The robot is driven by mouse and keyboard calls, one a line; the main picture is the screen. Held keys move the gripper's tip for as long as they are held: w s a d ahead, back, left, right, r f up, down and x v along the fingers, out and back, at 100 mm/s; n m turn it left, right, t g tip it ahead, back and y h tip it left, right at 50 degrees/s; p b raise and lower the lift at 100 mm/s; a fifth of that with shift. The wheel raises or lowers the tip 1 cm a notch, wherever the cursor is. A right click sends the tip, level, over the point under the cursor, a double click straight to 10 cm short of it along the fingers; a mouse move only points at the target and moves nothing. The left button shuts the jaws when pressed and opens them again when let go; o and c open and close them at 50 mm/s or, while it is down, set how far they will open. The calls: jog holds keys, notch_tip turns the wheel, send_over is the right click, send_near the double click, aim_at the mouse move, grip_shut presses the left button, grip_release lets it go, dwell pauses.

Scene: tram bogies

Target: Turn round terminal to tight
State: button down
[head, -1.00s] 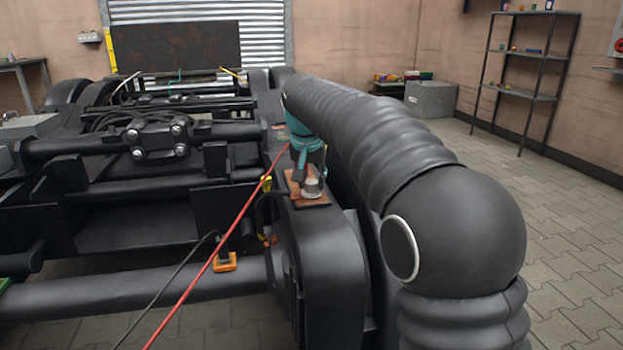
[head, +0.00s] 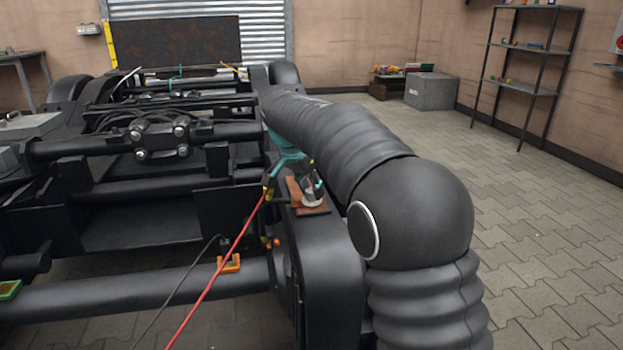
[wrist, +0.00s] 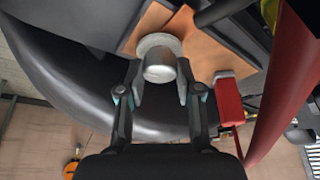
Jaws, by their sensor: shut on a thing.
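The round terminal (wrist: 160,68) is a silver knob with a wider pale flange, on a copper-coloured plate (wrist: 205,52) in the wrist view. My gripper (wrist: 160,88) is around it, one finger against each side, shut on it. In the head view, the terminal (head: 312,200) shows as a small pale disc at the tip of my gripper (head: 315,190), partly covered by the fingers. The plate (head: 294,194) lies on top of the black bogie frame. Which way the terminal is turned cannot be told.
A red cable (head: 215,272) runs from beside the plate down to the front; it passes close on the right in the wrist view (wrist: 290,75). A red block (wrist: 229,100) is right of the terminal. Orange clip (head: 229,263) sits on the lower tube. Floor at right is clear.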

jog(key=shift+r+m+g+h+p, duration=0.1)
jog(key=shift+m+g+h+p, duration=0.25)
jog(key=shift+m+p, duration=0.7)
jog(key=shift+m, duration=0.35)
jog(key=c, duration=0.8)
grip_release()
jog(key=shift+o, duration=0.2)
jog(key=v, duration=1.1)
jog(key=shift+a+r, duration=0.25)
jog(key=shift+r, duration=0.15)
jog(key=shift+d, duration=0.1)
